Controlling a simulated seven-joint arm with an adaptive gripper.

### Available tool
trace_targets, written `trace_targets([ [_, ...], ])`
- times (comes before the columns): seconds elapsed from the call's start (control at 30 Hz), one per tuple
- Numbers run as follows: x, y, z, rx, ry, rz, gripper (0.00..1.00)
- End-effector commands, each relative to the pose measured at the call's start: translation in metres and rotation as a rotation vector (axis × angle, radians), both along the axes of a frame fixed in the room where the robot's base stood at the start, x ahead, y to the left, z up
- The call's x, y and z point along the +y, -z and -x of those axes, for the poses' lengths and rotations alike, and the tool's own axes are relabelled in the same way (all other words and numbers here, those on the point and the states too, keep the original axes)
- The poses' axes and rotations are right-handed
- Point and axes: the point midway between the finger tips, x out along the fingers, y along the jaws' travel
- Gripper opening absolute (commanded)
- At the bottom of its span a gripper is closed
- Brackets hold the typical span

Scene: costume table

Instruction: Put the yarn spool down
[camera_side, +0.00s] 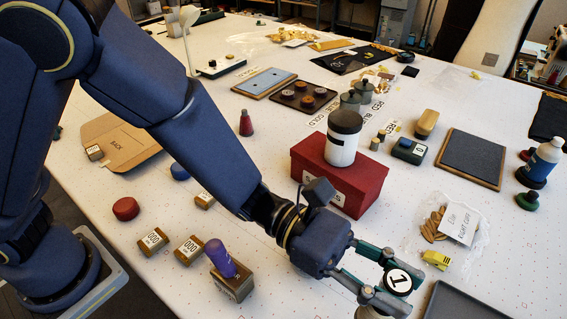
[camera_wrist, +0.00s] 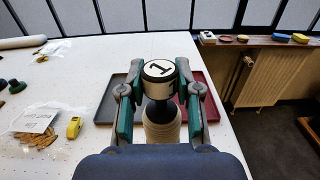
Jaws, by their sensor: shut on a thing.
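My gripper (camera_side: 392,283) is at the lower right of the side view, its fingers shut on a rounded piece with a white "1" label (camera_side: 398,281). In the wrist view my gripper (camera_wrist: 159,78) has this label facing up between its fingertips. Below it are a dark neck and a pale ribbed body, which look like the yarn spool (camera_wrist: 162,126). The spool's lower end is hidden behind my wrist. Whether it touches the table cannot be told.
A dark grey tray (camera_side: 455,306) is at the lower right edge; the wrist view also shows a red tray (camera_wrist: 203,98). A yellow clip (camera_side: 436,260) and a clear bag (camera_side: 458,222) lie near my gripper. A red box (camera_side: 370,192) carries a white jar (camera_side: 342,150).

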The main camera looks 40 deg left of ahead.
Motion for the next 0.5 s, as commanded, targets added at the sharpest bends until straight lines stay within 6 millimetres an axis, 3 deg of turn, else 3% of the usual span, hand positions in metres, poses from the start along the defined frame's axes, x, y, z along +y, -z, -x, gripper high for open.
trace_targets([
  [0.3,0.000,0.040,0.000,0.000,0.000,0.001,0.00],
  [0.5,0.000,0.041,0.000,-0.003,0.000,0.004,0.00],
])
